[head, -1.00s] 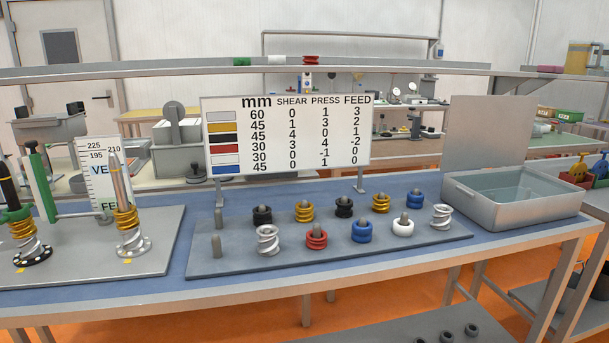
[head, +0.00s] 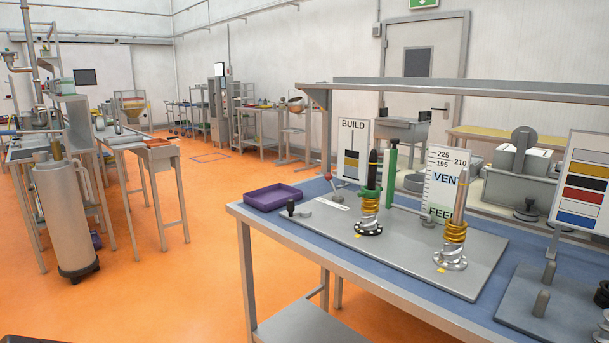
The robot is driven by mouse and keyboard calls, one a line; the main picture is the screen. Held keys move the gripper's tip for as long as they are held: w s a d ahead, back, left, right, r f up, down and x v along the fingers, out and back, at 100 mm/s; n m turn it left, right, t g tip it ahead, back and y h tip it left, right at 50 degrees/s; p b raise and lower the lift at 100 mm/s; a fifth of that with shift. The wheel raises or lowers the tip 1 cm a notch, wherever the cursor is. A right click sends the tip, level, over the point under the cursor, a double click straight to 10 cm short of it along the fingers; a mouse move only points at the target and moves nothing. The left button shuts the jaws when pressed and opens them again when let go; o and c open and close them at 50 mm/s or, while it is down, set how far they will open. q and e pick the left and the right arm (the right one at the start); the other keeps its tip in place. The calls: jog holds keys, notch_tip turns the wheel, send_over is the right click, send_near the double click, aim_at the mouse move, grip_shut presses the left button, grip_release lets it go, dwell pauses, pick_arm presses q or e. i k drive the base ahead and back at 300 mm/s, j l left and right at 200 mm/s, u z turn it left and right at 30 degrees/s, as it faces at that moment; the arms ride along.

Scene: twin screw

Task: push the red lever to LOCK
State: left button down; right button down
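A small red knob (head: 328,177) on a short grey lever stands at the far left part of the grey base plate (head: 400,246), beside the BUILD card (head: 352,145). The lever leans, with its red end up and to the left. A small white label strip (head: 333,203) lies on the plate in front of it; its writing is too small to read, so I cannot tell which side is LOCK. Neither of my grippers is in view.
Two upright screws with coloured rings, the left one (head: 369,205) and the right one (head: 456,235), stand on the plate. A dark-knobbed handle (head: 292,208) sits at its left corner. A purple tray (head: 272,196) lies at the table's left end. Orange floor is open to the left.

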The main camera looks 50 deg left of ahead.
aim_at(329, 176)
jog(key=u, duration=1.55)
jog(key=i+j+u, duration=0.3)
jog(key=i+j, duration=0.2)
jog(key=i+j+u, duration=0.4)
jog(key=i+u, duration=0.45)
jog(key=i+j+u, duration=0.1)
jog(key=i+u, duration=0.4)
jog(key=i, duration=0.5)
jog(key=i+j+z, duration=0.25)
jog(key=i, duration=0.95)
jog(key=i+l+z, duration=0.1)
jog(key=i+z, duration=0.95)
jog(key=z, duration=0.3)
jog(key=i+z, duration=0.15)
jog(key=z, duration=0.25)
jog(key=i+z, duration=0.1)
jog(key=z, duration=0.3)
